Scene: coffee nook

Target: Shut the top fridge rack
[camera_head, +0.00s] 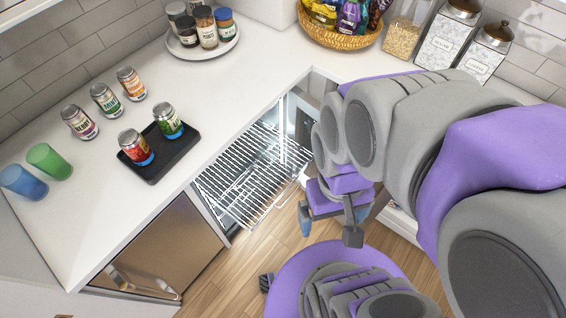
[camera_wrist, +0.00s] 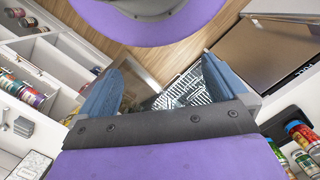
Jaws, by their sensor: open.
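The top fridge rack (camera_head: 250,180) is a white wire rack. It juts out from the lit fridge under the counter, over the floor. It also shows in the wrist view (camera_wrist: 196,86), between my fingers and partly hidden by them. My gripper (camera_head: 329,229) is open and empty, to the right of the rack's outer end in the head view and apart from it. Its two blue-grey fingers show spread wide in the wrist view (camera_wrist: 168,88). My arm hides the fridge's right side, and the counter covers the rack's inner part from above.
A steel-fronted door with a handle (camera_head: 165,250) is left of the fridge. The white counter (camera_head: 230,75) overhangs, carrying a black tray (camera_head: 152,172) with cans, cups (camera_head: 50,161) and a basket (camera_head: 340,36). My base stands on the wooden floor (camera_head: 250,255) just below the gripper.

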